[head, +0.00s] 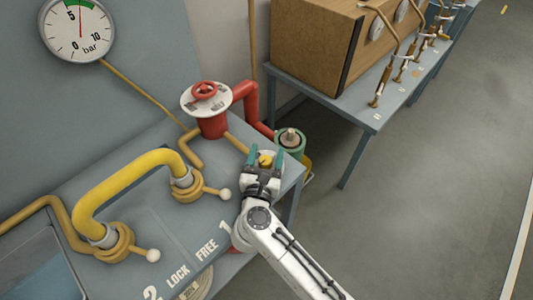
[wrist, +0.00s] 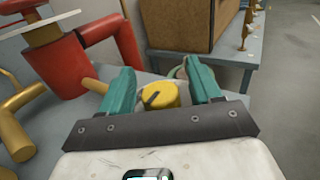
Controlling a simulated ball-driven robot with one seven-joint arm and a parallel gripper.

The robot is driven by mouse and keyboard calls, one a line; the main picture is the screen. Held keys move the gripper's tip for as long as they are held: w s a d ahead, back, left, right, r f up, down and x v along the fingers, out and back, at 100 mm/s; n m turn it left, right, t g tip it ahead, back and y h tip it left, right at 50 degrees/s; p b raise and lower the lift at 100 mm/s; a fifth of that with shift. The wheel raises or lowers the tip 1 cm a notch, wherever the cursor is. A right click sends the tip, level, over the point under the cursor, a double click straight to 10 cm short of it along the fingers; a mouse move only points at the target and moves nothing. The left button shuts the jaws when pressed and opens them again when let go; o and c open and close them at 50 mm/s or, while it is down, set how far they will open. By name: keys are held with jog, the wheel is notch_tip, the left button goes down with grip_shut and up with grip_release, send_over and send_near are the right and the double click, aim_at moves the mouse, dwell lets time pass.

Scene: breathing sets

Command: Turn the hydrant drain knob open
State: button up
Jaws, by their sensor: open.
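The red hydrant (head: 211,124) stands at the bench's back corner with a white dial plate and a red handwheel (head: 204,90) on top. A brass pipe runs from it to a yellow drain knob (head: 265,160), which has a dark mark on its face in the wrist view (wrist: 160,96). My gripper (head: 266,158) is open, its two teal fingers on either side of the knob. In the wrist view (wrist: 160,85) gaps show between the knob and both fingers. Whether the fingertips reach past the knob is hard to tell.
A yellow hose (head: 125,180) with brass couplings and levers lies on the bench left of my arm. A green cylinder (head: 290,142) stands beyond the bench edge. A second table (head: 350,108) carries a wooden cabinet. Open floor lies to the right.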

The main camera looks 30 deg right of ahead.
jog(key=shift+c, duration=0.4)
jog(key=c, duration=0.9)
